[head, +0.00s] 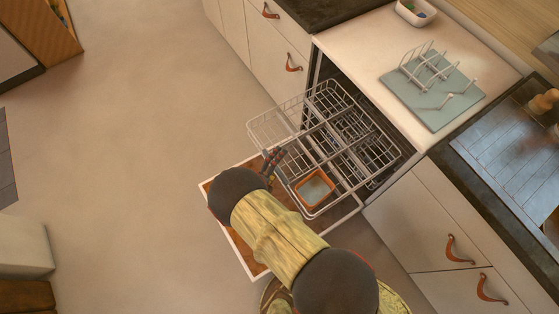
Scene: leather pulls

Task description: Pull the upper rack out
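The upper rack (268,124) is a pale wire basket in the open dishwasher. It stands partly out, over the lowered door (247,262), with its rear part still inside the housing. My gripper (274,157) is at the rack's front edge, near the middle of the front rail. Its dark fingers overlap the wires, and I cannot tell whether they are closed on the rail or only beside it. An orange-rimmed square dish (315,188) shows among the wires toward the near side; I cannot tell on which level it sits.
A white counter (350,38) above the dishwasher holds a grey-green mat (434,112) with a small wire rack (428,66). Drawers with leather pulls flank the dishwasher, one pull (293,63) beyond it. The floor (140,150) to the left is clear.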

